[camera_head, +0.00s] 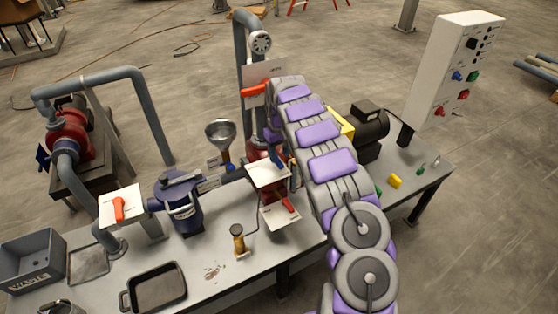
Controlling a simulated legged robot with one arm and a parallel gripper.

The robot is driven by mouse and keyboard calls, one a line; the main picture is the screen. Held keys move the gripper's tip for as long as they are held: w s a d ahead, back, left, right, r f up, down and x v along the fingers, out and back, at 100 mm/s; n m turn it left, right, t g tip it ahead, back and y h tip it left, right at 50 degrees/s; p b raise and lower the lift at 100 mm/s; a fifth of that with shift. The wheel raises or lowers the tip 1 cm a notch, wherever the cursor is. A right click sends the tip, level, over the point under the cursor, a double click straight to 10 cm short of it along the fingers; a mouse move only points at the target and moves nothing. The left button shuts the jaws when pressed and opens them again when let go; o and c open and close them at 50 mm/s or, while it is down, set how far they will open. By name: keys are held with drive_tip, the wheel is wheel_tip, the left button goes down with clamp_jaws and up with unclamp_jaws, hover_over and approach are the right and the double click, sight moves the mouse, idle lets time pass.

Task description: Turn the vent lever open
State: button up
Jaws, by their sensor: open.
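Several levers on white label plates show, and I cannot read which one is marked vent. An orange-red lever (254,90) lies roughly level on the upper plate (264,71) by the tall grey pipe, close to my arm's far end. Below it are a blue lever (279,162) and a red lever (289,205) on two lower plates. Another orange lever (119,209) hangs down on a plate at the left. My arm rises from the bottom right and bends down near the upper lever. My gripper is hidden behind my own arm, so I cannot see whether it touches anything.
The bench (215,264) carries a blue filter housing (184,213), a metal funnel (221,132), a black tray (157,288), a grey bin (36,260) and a small brass-coloured part (238,240). A dark motor (370,127) and a white control box (455,70) stand at the right.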

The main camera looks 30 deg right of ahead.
sight(279, 161)
drive_tip(key=shift+f, duration=1.75)
drive_tip(key=shift+c, duration=0.3)
clamp_jaws()
